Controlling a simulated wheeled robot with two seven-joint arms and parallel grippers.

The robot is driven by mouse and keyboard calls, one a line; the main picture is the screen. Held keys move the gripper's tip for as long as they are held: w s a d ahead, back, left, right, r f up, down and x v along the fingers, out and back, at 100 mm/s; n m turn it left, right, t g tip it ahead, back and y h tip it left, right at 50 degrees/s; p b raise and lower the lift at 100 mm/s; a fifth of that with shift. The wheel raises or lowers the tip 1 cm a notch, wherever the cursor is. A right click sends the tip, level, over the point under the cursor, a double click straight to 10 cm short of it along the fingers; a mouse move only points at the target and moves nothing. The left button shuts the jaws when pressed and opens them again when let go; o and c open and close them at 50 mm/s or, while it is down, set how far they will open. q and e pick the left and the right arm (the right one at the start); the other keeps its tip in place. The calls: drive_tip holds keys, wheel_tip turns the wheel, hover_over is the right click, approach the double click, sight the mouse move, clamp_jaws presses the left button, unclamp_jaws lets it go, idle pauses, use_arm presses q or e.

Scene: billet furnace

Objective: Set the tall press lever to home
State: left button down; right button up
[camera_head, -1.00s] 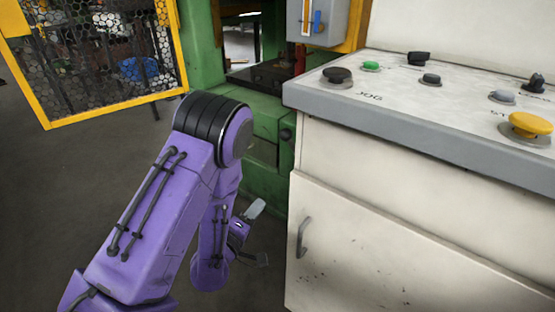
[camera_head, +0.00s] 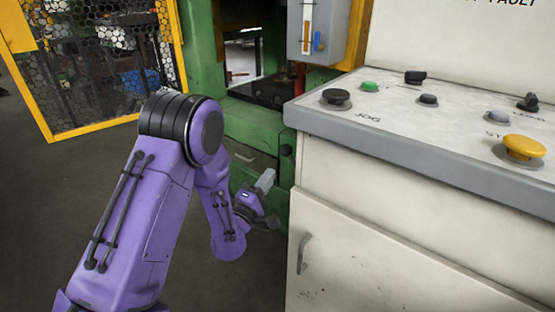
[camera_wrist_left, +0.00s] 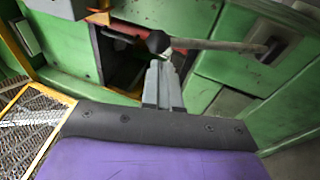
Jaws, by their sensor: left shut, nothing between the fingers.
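In the left wrist view a lever (camera_wrist_left: 215,44) shows as a grey rod with a black knob at its left end and a dark pivot at its right end, on the green press (camera_wrist_left: 230,85). My left gripper (camera_wrist_left: 164,64) is shut and empty, its tips just below the knob. I cannot tell whether they touch it. In the head view my left gripper (camera_head: 267,178) is low in front of the green press (camera_head: 245,130), left of the console. My right gripper is out of view.
The control console (camera_head: 420,130) with a yellow button (camera_head: 523,147) and several knobs stands close on the right. A yellow-framed mesh guard (camera_head: 110,125) stands at the left. A grey box (camera_head: 330,30) hangs above the press opening. The floor at left is clear.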

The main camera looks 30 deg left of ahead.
use_arm(q)
drive_tip(key=x, duration=0.6)
drive_tip(key=shift+f, duration=0.1)
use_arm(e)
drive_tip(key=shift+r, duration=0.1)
